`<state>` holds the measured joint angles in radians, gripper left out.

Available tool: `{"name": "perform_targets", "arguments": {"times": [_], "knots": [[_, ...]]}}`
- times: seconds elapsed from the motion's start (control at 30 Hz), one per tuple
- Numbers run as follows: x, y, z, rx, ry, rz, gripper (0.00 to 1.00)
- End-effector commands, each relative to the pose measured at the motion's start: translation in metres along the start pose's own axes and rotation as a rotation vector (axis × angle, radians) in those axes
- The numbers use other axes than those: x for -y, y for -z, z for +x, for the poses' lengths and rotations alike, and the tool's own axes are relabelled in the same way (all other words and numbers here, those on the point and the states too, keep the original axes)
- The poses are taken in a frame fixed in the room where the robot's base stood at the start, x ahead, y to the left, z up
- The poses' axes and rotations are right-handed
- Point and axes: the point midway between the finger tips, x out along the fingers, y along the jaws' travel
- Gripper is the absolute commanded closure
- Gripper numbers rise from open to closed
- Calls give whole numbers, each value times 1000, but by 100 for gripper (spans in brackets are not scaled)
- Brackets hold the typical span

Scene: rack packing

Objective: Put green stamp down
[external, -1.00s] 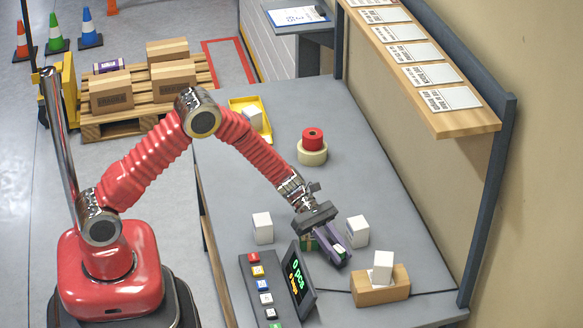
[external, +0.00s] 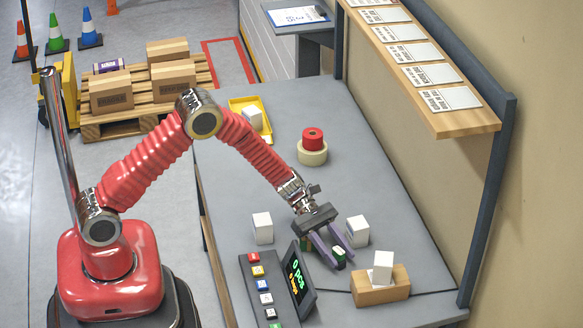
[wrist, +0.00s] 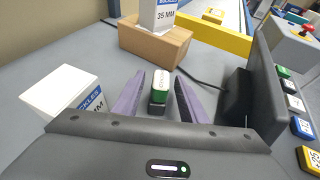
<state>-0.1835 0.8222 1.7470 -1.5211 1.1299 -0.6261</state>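The green stamp (wrist: 159,90), dark green with a white strip along its top, stands on the grey bench. It shows small between the purple fingers in the external view (external: 339,254). My gripper (wrist: 160,76) is open, with one finger on each side of the stamp. A gap shows between the stamp and each finger in the wrist view. The fingers point down at the bench near its front end in the external view (external: 335,258).
White boxes stand left (external: 263,228) and right (external: 357,231) of my gripper. A cardboard box (external: 381,288) carries another white box (external: 382,266). A display (external: 296,280) and button panel (external: 258,285) are close on the left. Tape rolls (external: 312,152) sit farther back.

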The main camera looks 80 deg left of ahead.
Motion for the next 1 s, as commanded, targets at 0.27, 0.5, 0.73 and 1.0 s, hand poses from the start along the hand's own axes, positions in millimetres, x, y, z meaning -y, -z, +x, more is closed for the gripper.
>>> {"name": "perform_targets", "arguments": {"times": [0.27, 0.5, 0.73, 1.0], "knots": [[-1, -1, -26, 0, -3, 1, 62], [-1, -1, -68, 0, -4, 0, 62], [-1, -1, -104, 0, -3, 0, 62], [0, 0, -120, 0, 0, 0, 62]]}}
